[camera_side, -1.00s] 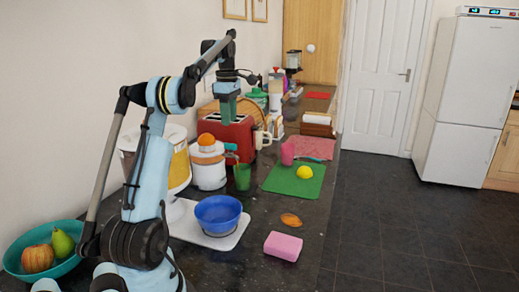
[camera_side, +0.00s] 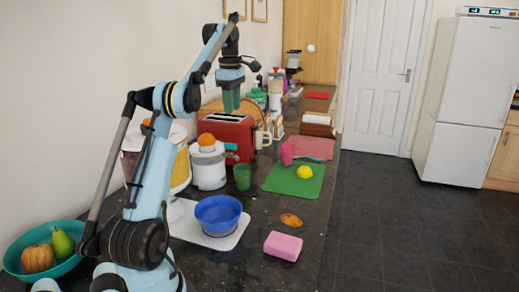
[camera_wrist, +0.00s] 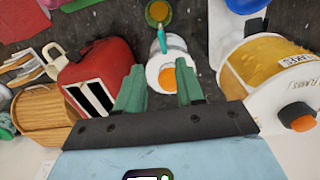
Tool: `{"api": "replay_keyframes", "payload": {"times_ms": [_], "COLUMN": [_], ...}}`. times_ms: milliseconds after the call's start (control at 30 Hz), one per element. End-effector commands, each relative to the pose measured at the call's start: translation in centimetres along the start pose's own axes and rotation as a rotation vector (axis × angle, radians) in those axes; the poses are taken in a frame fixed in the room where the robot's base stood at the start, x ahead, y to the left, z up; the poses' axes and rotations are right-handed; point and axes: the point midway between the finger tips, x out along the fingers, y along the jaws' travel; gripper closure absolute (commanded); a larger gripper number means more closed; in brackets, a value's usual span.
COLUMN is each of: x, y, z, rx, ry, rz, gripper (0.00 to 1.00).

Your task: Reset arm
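My gripper (camera_side: 231,102) hangs in the air above the red toaster (camera_side: 228,133), near the wall, fingers pointing down. In the wrist view its two green fingers (camera_wrist: 160,90) are spread apart with nothing between them, so it is open and empty. Beyond the fingertips the wrist view shows the white juicer with an orange on top (camera_wrist: 168,76). The toaster (camera_wrist: 95,80) is to the left there. My gripper touches none of these.
A yellow-banded white appliance (camera_wrist: 265,65) stands right of the fingers in the wrist view. A blue bowl (camera_side: 218,212), green cup (camera_side: 242,177), green board (camera_side: 285,181) with lemon (camera_side: 304,172), pink sponge (camera_side: 283,246) and teal fruit bowl (camera_side: 70,262) occupy the counter. Air above the counter's right side is free.

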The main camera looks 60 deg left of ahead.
Motion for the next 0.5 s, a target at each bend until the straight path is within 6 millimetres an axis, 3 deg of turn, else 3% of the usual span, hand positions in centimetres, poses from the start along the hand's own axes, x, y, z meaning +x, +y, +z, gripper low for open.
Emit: {"api": "replay_keyframes", "payload": {"times_ms": [267, 500], "x": [-1.2, -0.5], "y": [-1.9, -6.8], "z": [9.6, 17.4], "rx": [0.474, 0.933], "ry": [0.022, 0.059], "rz": [0.123, 0.249], "gripper": [0.63, 0.63]}}
